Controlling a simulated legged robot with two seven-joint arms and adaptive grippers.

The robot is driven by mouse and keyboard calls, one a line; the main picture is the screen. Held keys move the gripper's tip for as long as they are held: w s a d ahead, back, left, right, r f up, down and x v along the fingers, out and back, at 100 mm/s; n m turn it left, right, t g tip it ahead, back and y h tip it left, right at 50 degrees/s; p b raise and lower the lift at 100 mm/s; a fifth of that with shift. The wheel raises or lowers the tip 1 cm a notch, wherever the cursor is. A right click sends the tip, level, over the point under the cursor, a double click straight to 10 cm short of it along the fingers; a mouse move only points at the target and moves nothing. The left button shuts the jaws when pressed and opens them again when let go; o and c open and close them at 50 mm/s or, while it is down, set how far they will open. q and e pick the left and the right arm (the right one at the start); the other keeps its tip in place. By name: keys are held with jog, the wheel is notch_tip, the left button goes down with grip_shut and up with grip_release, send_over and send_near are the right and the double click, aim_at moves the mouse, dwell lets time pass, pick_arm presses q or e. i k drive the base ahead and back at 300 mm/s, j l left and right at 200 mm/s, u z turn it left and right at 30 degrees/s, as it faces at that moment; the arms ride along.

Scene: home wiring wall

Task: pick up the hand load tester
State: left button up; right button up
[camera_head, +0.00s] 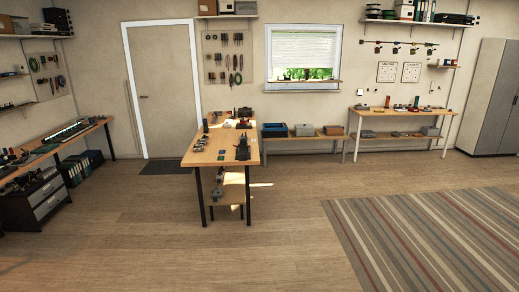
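I cannot make out for certain which item is the hand load tester; the objects on the tables are small at this distance. A wooden workbench (208,157) with dark legs stands in the middle of the room. On it are a dark upright device (243,149) near the front right, a dark upright cylinder (205,126) at the left, and red and dark items towards the back. Neither of my grippers shows in the head view.
Open wooden floor (140,230) lies in front of the workbench. A striped rug (425,235) covers the right foreground. A long bench with drawers (48,190) stands at the left. A low bench (300,139) and a white-legged table (400,111) line the back wall. A grey cabinet (490,95) stands far right.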

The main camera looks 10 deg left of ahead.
aim_at(205, 123)
jog(key=i+j+u, duration=0.3)
jog(key=i+u, duration=0.15)
jog(key=i, duration=0.6)
jog(key=i+u, duration=0.45)
jog(key=i, duration=0.55)
jog(key=i+j+u, duration=0.3)
jog(key=i, duration=0.6)
jog(key=i+u, duration=0.3)
jog(key=i, duration=0.55)
jog(key=i+l+u, duration=0.3)
jog(key=i, duration=0.6)
jog(key=i+z, duration=0.25)
jog(key=i, duration=0.25)
jog(key=i+z, duration=0.25)
jog(key=i, duration=0.3)
jog(key=i+j+z, duration=0.1)
jog(key=i+z, duration=0.15)
jog(key=i, duration=0.25)
jog(key=i+j+z, duration=0.25)
jog(key=i, duration=0.25)
jog(key=i+j+z, duration=0.25)
jog(key=i, duration=0.25)
